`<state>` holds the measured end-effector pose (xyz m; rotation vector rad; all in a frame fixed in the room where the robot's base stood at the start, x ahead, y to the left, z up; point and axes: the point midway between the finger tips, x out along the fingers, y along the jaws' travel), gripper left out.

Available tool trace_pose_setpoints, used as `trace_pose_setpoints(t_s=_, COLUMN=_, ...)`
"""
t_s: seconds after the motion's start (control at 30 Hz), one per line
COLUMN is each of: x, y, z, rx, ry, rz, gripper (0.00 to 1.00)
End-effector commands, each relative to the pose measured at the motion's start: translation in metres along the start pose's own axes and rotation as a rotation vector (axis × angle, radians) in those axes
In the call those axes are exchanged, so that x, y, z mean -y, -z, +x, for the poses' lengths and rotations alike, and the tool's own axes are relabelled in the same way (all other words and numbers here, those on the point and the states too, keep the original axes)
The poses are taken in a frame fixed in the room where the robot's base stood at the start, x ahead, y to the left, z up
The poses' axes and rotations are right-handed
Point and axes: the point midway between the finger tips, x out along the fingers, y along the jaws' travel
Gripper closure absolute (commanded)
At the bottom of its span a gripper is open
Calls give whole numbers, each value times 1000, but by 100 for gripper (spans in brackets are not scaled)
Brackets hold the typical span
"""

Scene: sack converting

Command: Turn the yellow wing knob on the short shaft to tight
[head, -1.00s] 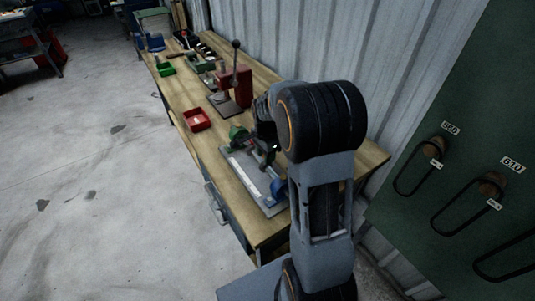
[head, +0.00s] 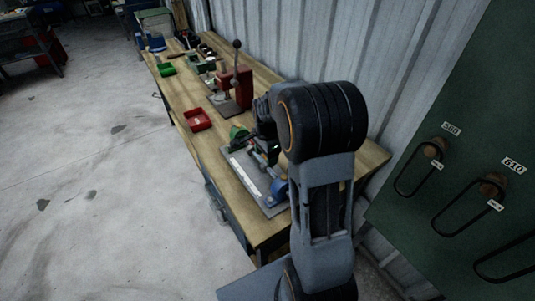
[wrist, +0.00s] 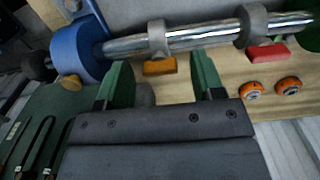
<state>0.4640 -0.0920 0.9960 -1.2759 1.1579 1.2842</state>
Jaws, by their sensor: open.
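The yellow-orange wing knob (wrist: 160,67) hangs below a grey collar (wrist: 157,38) on a shiny metal shaft (wrist: 205,36) in the wrist view. My gripper (wrist: 161,72) is open, with one green finger on each side of the knob in the picture. Gaps show between knob and fingers; I cannot tell the depth between them. A red knob (wrist: 267,53) sits under a second collar (wrist: 252,25) to the right. A blue round part (wrist: 85,48) is at the shaft's left end, with a small yellow knob (wrist: 72,82) below it. In the head view my arm hides most of the knob area.
The fixture's grey base plate (head: 247,179) lies at the near end of the wooden bench (head: 212,147). A red tray (head: 197,119) and a red lever press (head: 236,84) stand farther back. Two orange round parts (wrist: 270,88) show near the right finger. A corrugated wall (head: 310,40) runs behind.

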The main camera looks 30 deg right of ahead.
Motion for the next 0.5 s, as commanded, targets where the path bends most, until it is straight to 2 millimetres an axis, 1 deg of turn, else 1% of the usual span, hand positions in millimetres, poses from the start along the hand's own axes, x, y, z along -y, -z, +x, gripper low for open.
trace_pose_setpoints(t_s=0.17, x=0, y=0, z=-4, rx=-1, ry=2, rz=0, gripper=38)
trace_pose_setpoints(t_s=0.27, x=1, y=1, z=-15, rx=-2, ry=5, rz=0, gripper=38)
trace_pose_setpoints(t_s=0.37, x=1, y=0, z=-32, rx=-2, ry=5, rz=0, gripper=38)
trace_pose_setpoints(t_s=0.5, x=1, y=0, z=-62, rx=-2, ry=6, rz=0, gripper=38)
